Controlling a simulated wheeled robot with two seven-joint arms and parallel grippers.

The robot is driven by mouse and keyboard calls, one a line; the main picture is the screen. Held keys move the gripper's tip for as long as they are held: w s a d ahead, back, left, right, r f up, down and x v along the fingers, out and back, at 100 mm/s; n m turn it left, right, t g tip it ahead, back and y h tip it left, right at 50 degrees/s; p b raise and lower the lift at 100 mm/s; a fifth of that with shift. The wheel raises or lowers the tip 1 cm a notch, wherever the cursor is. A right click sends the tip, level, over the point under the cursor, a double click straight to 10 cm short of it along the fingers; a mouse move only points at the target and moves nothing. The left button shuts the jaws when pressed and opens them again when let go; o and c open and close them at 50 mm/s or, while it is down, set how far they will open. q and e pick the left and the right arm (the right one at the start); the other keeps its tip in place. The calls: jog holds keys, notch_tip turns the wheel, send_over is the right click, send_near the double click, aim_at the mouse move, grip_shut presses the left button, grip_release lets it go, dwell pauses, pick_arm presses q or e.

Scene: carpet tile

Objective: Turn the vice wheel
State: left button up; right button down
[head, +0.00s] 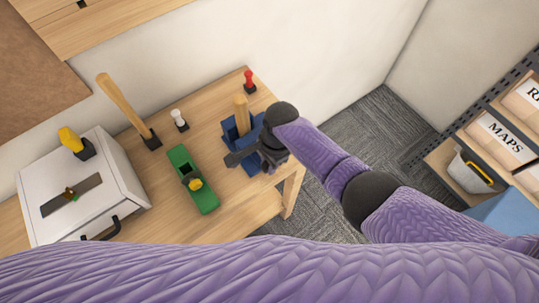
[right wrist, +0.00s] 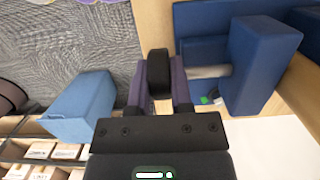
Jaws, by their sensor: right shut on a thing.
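In the right wrist view the vice (right wrist: 262,62) shows with a grey screw shaft running out to the black wheel (right wrist: 158,72). My right gripper (right wrist: 158,92) is shut on the wheel, one finger on each side of it. In the head view my right gripper (head: 264,153) is at the vice's near right side and hides most of the wheel. My left gripper is not in view.
A green plane (head: 199,188) lies left of the vice. A red-topped item (head: 249,80), a white-topped item (head: 179,120), a wooden-handled tool (head: 122,102) and a white box (head: 125,185) share the table (head: 158,215). Shelves with a MAPS box (head: 505,135) stand at the right.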

jog(key=shift+a+r+t+h+p, duration=0.15)
jog(key=shift+r+t+h+p, duration=0.05)
jog(key=shift+t+h+p, duration=0.35)
jog(key=shift+s+f+t+h, duration=0.15)
jog(key=shift+t+h, duration=0.1)
jog(key=shift+h, duration=0.3)
jog(key=shift+t+h, duration=0.3)
jog(key=shift+h, duration=0.1)
jog(key=shift+f+t+h, duration=0.1)
jog(key=shift+t+h, duration=0.2)
jog(key=shift+h, duration=0.1)
